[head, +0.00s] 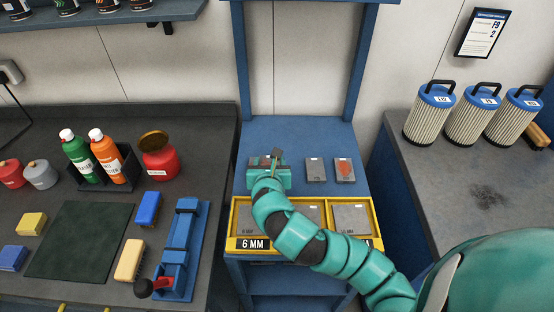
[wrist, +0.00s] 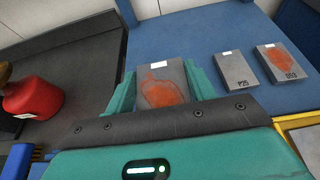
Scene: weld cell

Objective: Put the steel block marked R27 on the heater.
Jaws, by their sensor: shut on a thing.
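My gripper (head: 268,168) is over the blue bench at the left end of a row of steel blocks. In the wrist view its two teal fingers (wrist: 160,84) are shut on a grey steel block (wrist: 150,74) with an orange-red stain and a small white label. Any printed code on this block is hidden, so I cannot confirm R27. I cannot make out a heater in either view.
A yellow-edged tray (head: 376,222) with plates, one labelled 6 MM, is at the bench front. A dark counter (head: 60,130) at left holds bottles, a red can (head: 160,160), brushes and a blue fixture (head: 182,245). Several filters (head: 428,115) stand on the right counter.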

